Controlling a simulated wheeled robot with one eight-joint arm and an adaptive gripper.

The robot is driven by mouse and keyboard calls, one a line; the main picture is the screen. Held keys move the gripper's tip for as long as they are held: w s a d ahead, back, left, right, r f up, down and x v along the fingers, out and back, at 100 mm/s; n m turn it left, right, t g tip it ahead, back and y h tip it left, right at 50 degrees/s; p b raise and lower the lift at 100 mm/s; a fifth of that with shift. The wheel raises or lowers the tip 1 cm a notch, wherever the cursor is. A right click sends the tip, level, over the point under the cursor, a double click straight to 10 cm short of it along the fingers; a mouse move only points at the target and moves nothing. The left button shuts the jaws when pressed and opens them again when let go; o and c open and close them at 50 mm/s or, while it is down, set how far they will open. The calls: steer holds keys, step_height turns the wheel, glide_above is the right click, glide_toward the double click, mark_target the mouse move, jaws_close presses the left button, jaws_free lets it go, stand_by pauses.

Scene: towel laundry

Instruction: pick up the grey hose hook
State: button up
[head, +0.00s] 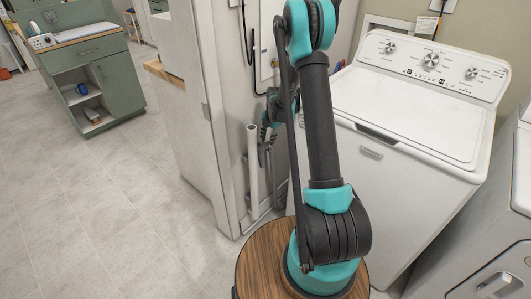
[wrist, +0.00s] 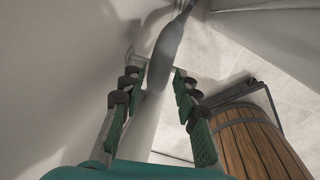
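The grey hose hook (wrist: 168,48) appears to be the smooth, elongated grey piece at the top centre of the wrist view. My gripper (wrist: 160,78) is open, with one green-padded finger on each side of its lower end. A gap shows between the piece and at least the right finger; I cannot tell whether the left finger touches it. In the head view my gripper (head: 267,130) points down beside the wall, partly behind my arm. The hook cannot be clearly made out there.
A white washer (head: 400,180) stands close on the right. A green cabinet (head: 120,85) stands at the back left. The tiled floor (head: 80,200) is clear on the left.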

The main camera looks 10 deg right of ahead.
steer(key=shift+w+a+f, duration=0.1)
steer(key=shift+w+f, duration=0.05)
steer(key=shift+f, duration=0.75)
jaws_close()
steer(key=shift+r, duration=0.1)
